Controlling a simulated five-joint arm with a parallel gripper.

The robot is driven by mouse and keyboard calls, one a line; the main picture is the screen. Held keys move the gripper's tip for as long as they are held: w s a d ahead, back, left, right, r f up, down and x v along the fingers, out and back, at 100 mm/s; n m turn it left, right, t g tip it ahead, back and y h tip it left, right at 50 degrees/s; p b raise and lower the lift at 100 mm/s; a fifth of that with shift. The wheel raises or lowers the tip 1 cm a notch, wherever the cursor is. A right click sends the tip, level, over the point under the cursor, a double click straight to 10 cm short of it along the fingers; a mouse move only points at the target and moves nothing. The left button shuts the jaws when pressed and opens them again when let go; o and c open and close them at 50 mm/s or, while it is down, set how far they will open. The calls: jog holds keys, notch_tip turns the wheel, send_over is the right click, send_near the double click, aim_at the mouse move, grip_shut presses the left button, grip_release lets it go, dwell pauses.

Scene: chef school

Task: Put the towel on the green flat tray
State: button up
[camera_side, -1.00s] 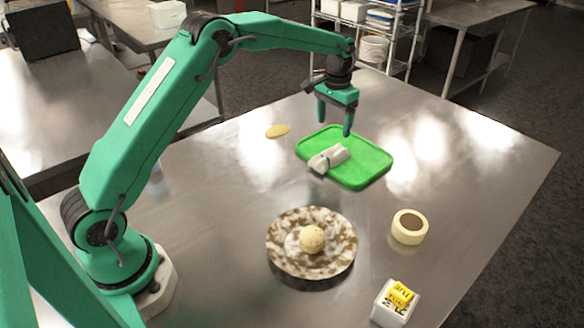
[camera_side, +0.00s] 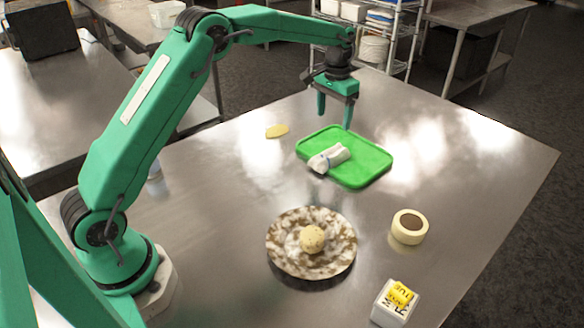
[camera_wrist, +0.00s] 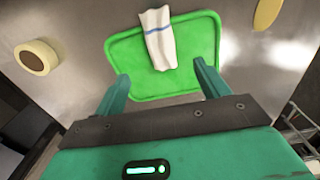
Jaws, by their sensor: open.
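The towel (camera_side: 328,158), white with a blue stripe, lies folded on the green flat tray (camera_side: 368,172), near its left side in the side view. In the wrist view the towel (camera_wrist: 159,40) rests on the tray (camera_wrist: 197,35), with its top end reaching the tray's far rim. My gripper (camera_side: 334,112) is above the far part of the tray, apart from the towel. In the wrist view my gripper (camera_wrist: 160,85) shows its two fingers spread with nothing between them.
A speckled plate (camera_side: 283,258) with a round ball (camera_side: 312,239) stands in the front middle. A tape roll (camera_side: 409,227) and a white box with yellow on top (camera_side: 394,303) are at the right. A yellow oval piece (camera_side: 277,131) lies left of the tray.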

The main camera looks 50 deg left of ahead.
jog(key=s+d+r+t, duration=0.2)
jog(key=s+r+t, duration=0.1)
jog(key=s+r, duration=1.2)
jog(key=s+f+t, duration=0.1)
jog(key=s+f, duration=0.1)
jog(key=s, duration=0.8)
jog(key=s+d+f+t, duration=0.1)
jog(key=s+f, duration=0.1)
jog(key=s, duration=0.9)
jog(key=shift+s+f+t, duration=0.15)
jog(key=shift+f+t, duration=0.1)
jog(key=shift+t, duration=0.05)
